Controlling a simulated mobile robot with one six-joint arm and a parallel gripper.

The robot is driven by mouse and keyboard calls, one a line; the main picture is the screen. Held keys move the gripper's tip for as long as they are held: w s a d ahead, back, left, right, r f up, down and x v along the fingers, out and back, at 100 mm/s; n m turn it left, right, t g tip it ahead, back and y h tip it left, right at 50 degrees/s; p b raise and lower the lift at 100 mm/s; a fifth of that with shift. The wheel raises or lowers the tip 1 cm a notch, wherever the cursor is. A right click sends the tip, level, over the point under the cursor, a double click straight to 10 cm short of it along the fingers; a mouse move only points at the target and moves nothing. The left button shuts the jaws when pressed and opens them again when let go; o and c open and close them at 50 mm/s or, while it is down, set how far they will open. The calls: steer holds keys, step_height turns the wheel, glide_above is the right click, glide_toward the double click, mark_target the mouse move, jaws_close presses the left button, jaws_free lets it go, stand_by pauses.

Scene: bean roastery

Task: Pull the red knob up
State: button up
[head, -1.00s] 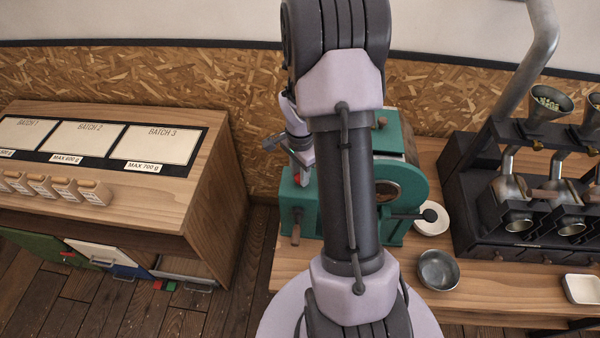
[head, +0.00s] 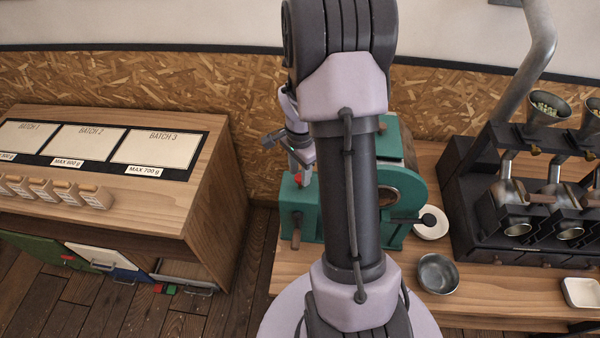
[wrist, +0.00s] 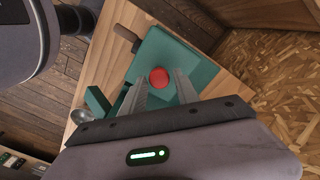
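The red knob (wrist: 159,78) is a small round cap on top of the teal machine (wrist: 160,52). In the wrist view it sits between the tips of my gripper (wrist: 160,84), with a finger on each side. The fingers are apart, and I see teal surface between them and the knob. In the head view the knob (head: 298,180) shows just below my gripper (head: 303,172), over the left part of the teal machine (head: 299,220). My arm hides the middle of the machine there.
A metal bowl (head: 437,273) and a white bowl (head: 431,223) stand right of the machine on the wooden table (head: 480,292). A black rack with metal cups (head: 506,190) stands farther right. A wooden cabinet (head: 208,190) with batch boards stands left, across a floor gap.

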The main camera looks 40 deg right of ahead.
mark_target(300, 176)
steer(key=shift+o, duration=0.7)
step_height(300, 176, up, 17)
steer(key=p, duration=0.2)
steer(key=shift+r, duration=0.2)
